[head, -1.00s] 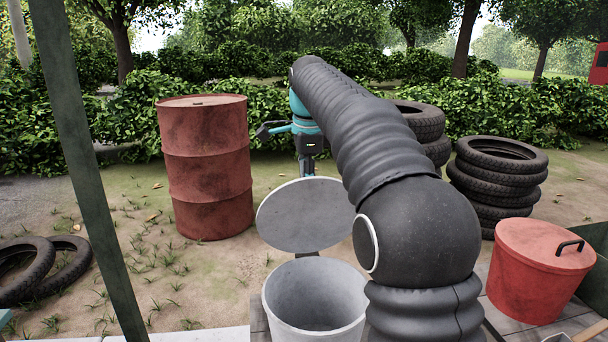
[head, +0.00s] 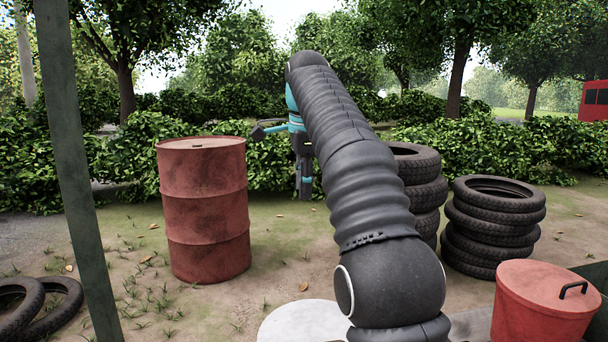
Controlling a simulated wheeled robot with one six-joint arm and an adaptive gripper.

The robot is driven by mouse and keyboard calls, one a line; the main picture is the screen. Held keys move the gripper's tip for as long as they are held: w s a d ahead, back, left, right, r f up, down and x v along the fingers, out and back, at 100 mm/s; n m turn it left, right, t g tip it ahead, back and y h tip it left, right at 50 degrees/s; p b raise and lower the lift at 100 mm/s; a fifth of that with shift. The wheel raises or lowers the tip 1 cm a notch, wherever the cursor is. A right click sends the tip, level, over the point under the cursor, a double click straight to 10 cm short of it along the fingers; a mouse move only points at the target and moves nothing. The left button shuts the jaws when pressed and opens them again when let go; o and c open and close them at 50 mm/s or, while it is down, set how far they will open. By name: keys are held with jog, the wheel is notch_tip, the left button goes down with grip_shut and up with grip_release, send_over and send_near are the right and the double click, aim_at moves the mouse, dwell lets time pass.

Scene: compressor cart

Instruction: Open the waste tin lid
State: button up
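A pale grey round lid (head: 303,322) shows at the bottom edge of the head view, cut off by the frame. It looks low and flat, about where the rim of the grey tin was seen earlier. The tin's body is out of view. My gripper (head: 304,193) points down in front of the hedge, well beyond and above the lid, touching nothing that I can see. Its fingers are small and dark, and I cannot tell whether they are open. My arm hides the right edge of the lid.
A red tub (head: 541,305) with a black-handled lid stands at lower right. A rusty red drum (head: 205,210) stands left of my gripper. Tyre stacks (head: 490,225) stand behind on the right. A green post (head: 70,160) crosses the left side. Open dirt lies between drum and tyres.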

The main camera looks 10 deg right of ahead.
jog(key=shift+s+r, duration=0.25)
jog(key=shift+r, duration=0.8)
jog(key=s+d+f+n+t, duration=0.1)
jog(key=s+f+n, duration=0.2)
jog(key=s+n, duration=0.3)
jog(key=s+d+f+n+t, duration=0.1)
jog(key=s+d+f+n, duration=0.15)
jog(key=s, duration=0.55)
jog(key=s+f+n+t, duration=0.1)
jog(key=s+f+n, duration=0.8)
jog(key=s+f, duration=0.9)
notch_tip(320, 180, down, 4)
jog(key=shift+s+d+f, duration=0.15)
jog(key=shift+s+f, duration=0.1)
